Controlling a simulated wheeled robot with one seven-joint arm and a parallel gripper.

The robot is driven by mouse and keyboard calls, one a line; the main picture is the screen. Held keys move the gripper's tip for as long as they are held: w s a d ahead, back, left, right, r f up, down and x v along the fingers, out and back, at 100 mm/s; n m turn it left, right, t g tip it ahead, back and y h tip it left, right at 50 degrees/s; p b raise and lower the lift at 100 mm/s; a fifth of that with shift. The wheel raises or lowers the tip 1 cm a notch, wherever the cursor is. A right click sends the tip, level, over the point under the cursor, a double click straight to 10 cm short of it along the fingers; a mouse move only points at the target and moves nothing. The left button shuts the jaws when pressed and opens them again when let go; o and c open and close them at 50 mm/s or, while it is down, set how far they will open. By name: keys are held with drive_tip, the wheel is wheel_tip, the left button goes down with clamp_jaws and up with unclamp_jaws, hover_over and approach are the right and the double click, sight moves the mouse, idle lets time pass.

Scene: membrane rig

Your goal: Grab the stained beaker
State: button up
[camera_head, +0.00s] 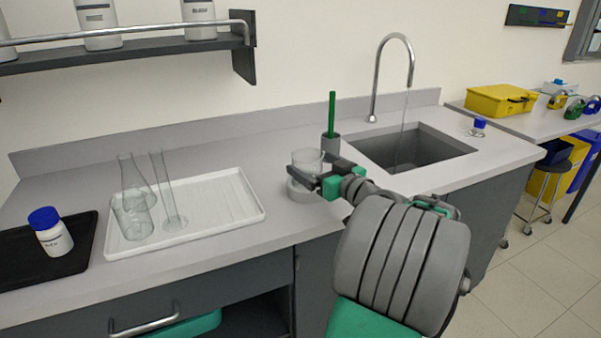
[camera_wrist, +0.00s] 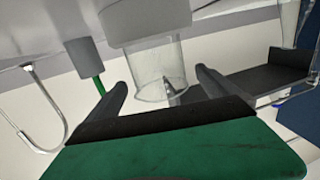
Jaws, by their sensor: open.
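A clear glass beaker (camera_head: 307,158) stands upright on a round pale base (camera_head: 299,192) on the counter, left of the sink. In the wrist view, which looks upside down, the beaker (camera_wrist: 158,68) sits between the two fingers of my gripper (camera_wrist: 161,82). The glass has a faint whitish look there, but I cannot make out a clear stain. My gripper (camera_head: 322,178) is open around the beaker in the head view, and I cannot tell whether either finger touches it. Another clear beaker (camera_head: 133,220) stands on the white tray (camera_head: 225,207) to the left.
A grey holder (camera_head: 331,144) with a green-handled tool (camera_head: 332,112) stands just behind the beaker. The sink (camera_head: 415,150) with running tap (camera_head: 390,70) is to the right. A flask and a cylinder share the tray. A blue-capped bottle (camera_head: 50,232) stands on a black mat.

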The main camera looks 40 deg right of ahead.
sight(299, 153)
drive_tip(key=w, duration=0.6)
drive_tip(key=shift+d+r+p, duration=0.15)
drive_tip(key=shift+d+p, duration=0.1)
drive_tip(key=shift+p, duration=0.1)
drive_tip(key=shift+c, duration=0.6)
drive_tip(key=c, duration=1.3)
drive_tip(key=shift+c, duration=0.6)
drive_tip(key=shift+r, duration=0.15)
